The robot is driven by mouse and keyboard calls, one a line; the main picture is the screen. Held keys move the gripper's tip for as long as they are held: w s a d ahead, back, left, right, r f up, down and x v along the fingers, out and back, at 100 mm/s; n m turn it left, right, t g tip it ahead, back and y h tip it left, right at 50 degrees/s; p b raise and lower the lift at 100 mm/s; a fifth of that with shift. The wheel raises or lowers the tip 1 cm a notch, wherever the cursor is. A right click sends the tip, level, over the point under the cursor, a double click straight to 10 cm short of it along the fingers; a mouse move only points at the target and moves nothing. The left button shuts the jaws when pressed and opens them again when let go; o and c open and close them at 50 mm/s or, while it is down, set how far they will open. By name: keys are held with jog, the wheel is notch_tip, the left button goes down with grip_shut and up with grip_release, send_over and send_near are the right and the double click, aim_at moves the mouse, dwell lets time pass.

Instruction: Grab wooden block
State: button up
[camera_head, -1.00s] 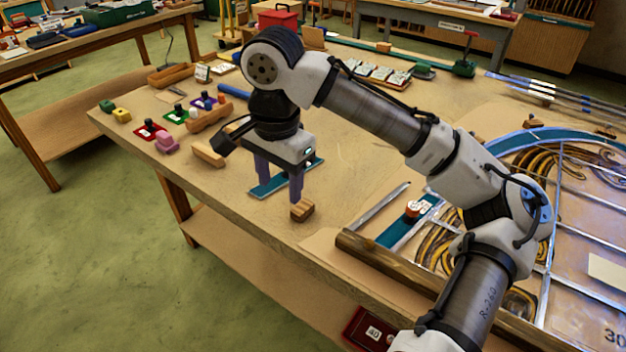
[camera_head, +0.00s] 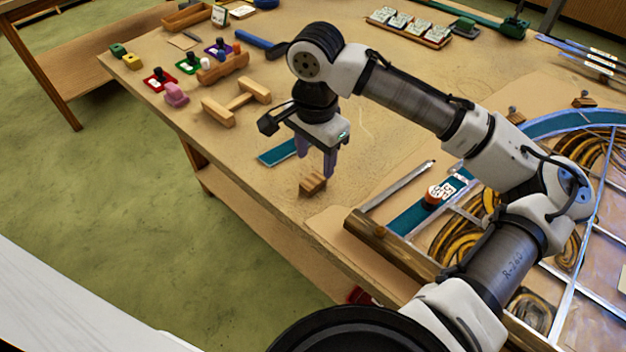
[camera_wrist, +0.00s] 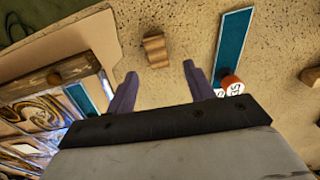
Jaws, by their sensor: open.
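A small wooden block (camera_head: 312,185) sits on the bench top near its front edge. In the wrist view the wooden block (camera_wrist: 156,52) lies just beyond my fingertips, roughly centred between them. My gripper (camera_head: 316,163) points down over the bench, its purple fingers close behind the block in the head view. In the wrist view my gripper (camera_wrist: 160,72) is open, with nothing between the fingers. I cannot tell the exact height of the fingertips above the bench.
A teal strip (camera_head: 277,153) lies left of my gripper. Bare bench surrounds the block.

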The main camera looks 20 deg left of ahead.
aim_at(315, 179)
jog(key=shift+s+f+p, duration=0.2)
jog(key=shift+f+p, duration=0.55)
jog(key=shift+f, duration=2)
jog(key=shift+c, duration=0.2)
jog(key=c, duration=1)
jog(key=shift+r, duration=0.15)
